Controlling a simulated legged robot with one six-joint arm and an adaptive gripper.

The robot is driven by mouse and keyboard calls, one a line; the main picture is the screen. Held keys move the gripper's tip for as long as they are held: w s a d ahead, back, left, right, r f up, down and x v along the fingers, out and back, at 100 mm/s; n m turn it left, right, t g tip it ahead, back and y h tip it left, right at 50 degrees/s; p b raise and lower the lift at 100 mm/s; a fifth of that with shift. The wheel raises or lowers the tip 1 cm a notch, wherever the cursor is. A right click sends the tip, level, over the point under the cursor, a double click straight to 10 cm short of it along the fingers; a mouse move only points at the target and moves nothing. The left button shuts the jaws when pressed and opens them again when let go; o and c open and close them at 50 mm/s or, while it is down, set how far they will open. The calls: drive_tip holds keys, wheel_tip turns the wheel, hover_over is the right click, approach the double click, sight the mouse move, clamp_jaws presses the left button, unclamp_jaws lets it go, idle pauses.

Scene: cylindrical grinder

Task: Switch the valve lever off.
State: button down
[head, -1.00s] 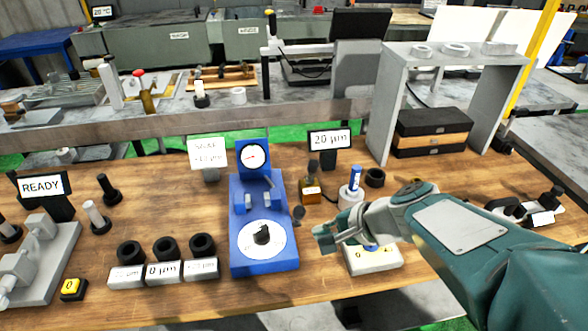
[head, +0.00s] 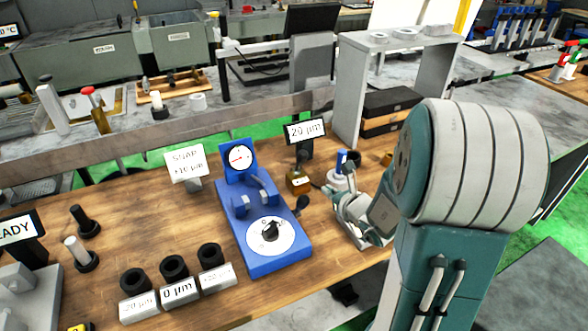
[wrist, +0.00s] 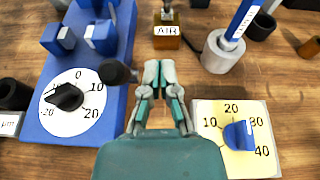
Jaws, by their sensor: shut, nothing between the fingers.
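A small brass-coloured block labelled AIR (wrist: 167,38) has a dark stem on top, cut off by the upper edge of the wrist view. In the head view this block (head: 298,180) stands right of the blue gauge stand; which way its lever points is unclear. My gripper (wrist: 159,68) is shut and empty, its fingertips below the AIR block in the wrist view and apart from it in the picture. In the head view my gripper (head: 342,200) is partly hidden by my arm, right of the gauge stand.
The blue gauge stand (head: 285,258) has a dial and a black-knobbed side lever (wrist: 118,72) close left of my fingers. A yellow-faced dial box (wrist: 238,165) is at right. A white cylinder (wrist: 222,52) holds a blue stick. Bare wood lies between.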

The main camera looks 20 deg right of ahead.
approach(303, 163)
wheel_tip(303, 163, down, 4)
drive_tip(key=w, duration=0.2)
drive_tip(key=shift+m+h, duration=0.3)
drive_tip(key=w, duration=0.2)
drive_tip(key=w+r, duration=0.1)
drive_tip(key=w, duration=0.1)
drive_tip(key=shift+a+r, duration=0.15)
drive_tip(key=shift+w+a+r, duration=0.1)
drive_tip(key=shift+w+a, duration=0.1)
drive_tip(key=shift+a, duration=0.1)
drive_tip(key=shift+d+r, duration=0.1)
drive_tip(key=shift+d, duration=0.15)
drive_tip(key=shift+g, duration=0.3)
drive_tip(key=shift+w+a+r, duration=0.1)
drive_tip(key=shift+w+a, duration=0.05)
